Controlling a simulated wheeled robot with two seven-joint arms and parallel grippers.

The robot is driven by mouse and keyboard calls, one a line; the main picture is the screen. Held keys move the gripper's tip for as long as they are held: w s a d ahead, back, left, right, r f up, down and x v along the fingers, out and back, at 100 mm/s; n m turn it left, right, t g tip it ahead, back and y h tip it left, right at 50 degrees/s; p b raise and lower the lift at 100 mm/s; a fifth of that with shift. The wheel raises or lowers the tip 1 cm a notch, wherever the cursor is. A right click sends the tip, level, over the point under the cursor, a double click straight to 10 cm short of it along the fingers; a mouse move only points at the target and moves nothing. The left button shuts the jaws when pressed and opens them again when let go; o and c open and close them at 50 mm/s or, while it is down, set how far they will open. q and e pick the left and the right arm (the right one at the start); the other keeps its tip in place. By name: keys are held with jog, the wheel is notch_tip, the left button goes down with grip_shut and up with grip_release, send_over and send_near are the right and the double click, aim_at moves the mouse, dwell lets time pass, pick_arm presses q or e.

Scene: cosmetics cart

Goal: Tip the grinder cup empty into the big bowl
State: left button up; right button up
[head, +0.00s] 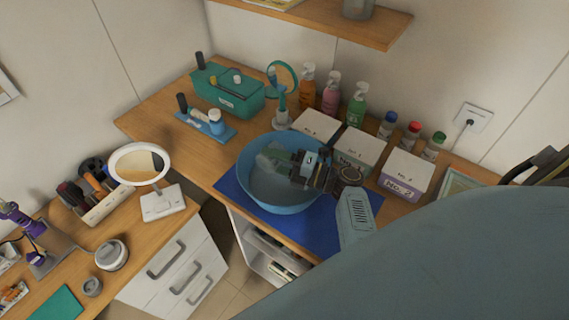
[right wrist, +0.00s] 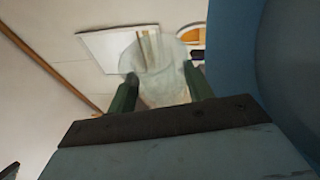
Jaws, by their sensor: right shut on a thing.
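The big blue bowl (head: 250,190) stands on a dark blue mat (head: 232,189) on the wooden counter. My right gripper (head: 290,160) reaches over the bowl from the right. It is shut on the clear grinder cup (head: 268,160), which is tilted over inside the bowl's outline. In the right wrist view the see-through cup (right wrist: 160,75) sits between the two green fingers (right wrist: 160,92), and the bowl's blue wall (right wrist: 232,50) is close on the right. Whether anything is left in the cup cannot be made out. My left gripper is not in view.
Three white boxes (head: 405,170) stand behind and right of the bowl, with pump bottles (head: 331,93) and small capped bottles (head: 388,124) behind. A round mirror (head: 160,200) stands at the left. A teal case (head: 228,92) sits at the back left.

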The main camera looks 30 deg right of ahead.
aim_at(269, 173)
jog(key=shift+a+f+n+g+b, duration=0.15)
jog(key=shift+f+n+b, duration=0.2)
jog(key=shift+f+b, duration=0.15)
jog(key=shift+a+f+n+g+b, duration=0.1)
jog(key=shift+f+n+g+b, duration=0.05)
jog(key=shift+f+n+b, duration=0.3)
jog(key=shift+s+a+f+n+h+b, duration=0.1)
jog(key=shift+s+a+n+h+b, duration=0.1)
jog(key=shift+a+n+b, duration=0.15)
jog(key=shift+s+a+f+n+h+b, duration=0.1)
jog(key=shift+a+n+h+b, duration=0.15)
jog(key=shift+a+b, duration=0.15)
jog(key=shift+r+n+g+h+p, duration=0.2)
jog(key=shift+n+g+p, duration=0.3)
jog(key=shift+n+p, duration=0.55)
jog(key=shift+w+d+f+n+h+p, duration=0.15)
jog(key=shift+f+n+h+p, duration=0.2)
jog(key=shift+f+n+p, duration=0.3)
jog(key=shift+f+n+g, duration=0.2)
jog(key=shift+n+g, duration=0.1)
jog(key=shift+n, duration=0.3)
jog(key=shift+s+a+r+n+h, duration=0.1)
jog(key=shift+s+a+n+h, duration=0.15)
jog(key=shift+a+n+h, duration=0.7)
jog(key=shift+s+a+r+n+h, duration=0.1)
jog(key=shift+s+a+n+h, duration=0.1)
jog(key=shift+a+n+h, duration=0.7)
jog(key=shift+s+a+r+n+h, duration=0.1)
jog(key=shift+s+a+n+h, duration=0.3)
jog(key=shift+n, duration=0.85)
